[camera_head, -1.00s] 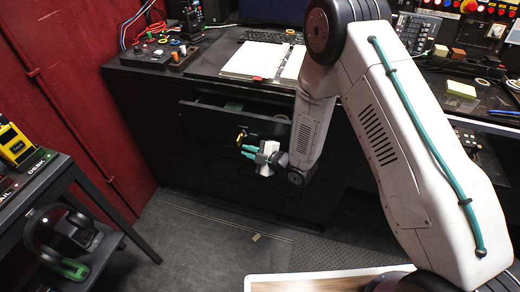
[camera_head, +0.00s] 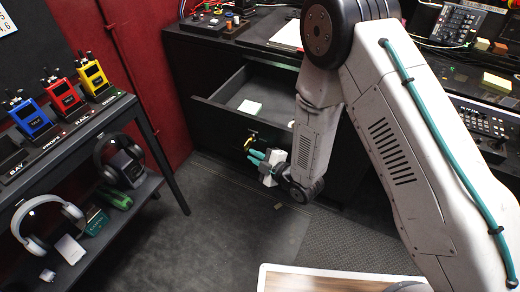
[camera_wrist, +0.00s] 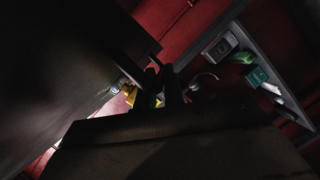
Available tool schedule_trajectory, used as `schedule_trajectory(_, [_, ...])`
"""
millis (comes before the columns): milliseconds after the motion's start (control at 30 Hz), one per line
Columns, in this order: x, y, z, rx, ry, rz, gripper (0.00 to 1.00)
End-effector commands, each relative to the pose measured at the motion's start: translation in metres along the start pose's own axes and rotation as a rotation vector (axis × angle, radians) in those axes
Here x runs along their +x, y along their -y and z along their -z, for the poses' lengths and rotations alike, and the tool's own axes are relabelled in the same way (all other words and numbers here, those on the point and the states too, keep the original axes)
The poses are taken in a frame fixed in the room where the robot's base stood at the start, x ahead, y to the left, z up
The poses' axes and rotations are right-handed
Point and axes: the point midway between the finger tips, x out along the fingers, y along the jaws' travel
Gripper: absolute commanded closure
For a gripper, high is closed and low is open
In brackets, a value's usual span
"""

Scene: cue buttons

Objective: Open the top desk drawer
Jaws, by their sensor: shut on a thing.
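The top desk drawer (camera_head: 222,118) is pulled well out of the black desk, and its inside shows from above. A pale note pad (camera_head: 250,107) lies in it. A small yellow handle (camera_head: 250,141) is at the drawer's front. My gripper (camera_head: 256,156), with teal fingers, is at the handle and shut on it; the exact contact is partly hidden. In the dark wrist view, my fingers (camera_wrist: 168,88) are close together beside a yellow piece (camera_wrist: 131,95).
A shelf rack (camera_head: 150,135) at the left holds blue, red and yellow radios, with headphones (camera_head: 45,225) below. A wood-topped surface (camera_head: 330,282) is at the bottom. Floor (camera_head: 225,220) between rack and desk is clear.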

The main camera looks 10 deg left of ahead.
Motion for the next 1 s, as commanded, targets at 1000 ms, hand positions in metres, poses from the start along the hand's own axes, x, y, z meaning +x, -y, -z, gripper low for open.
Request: schedule_trajectory(1000, [-0.0101, 0.0082, 0.0108, 0.002, 0.002, 0.0, 0.81])
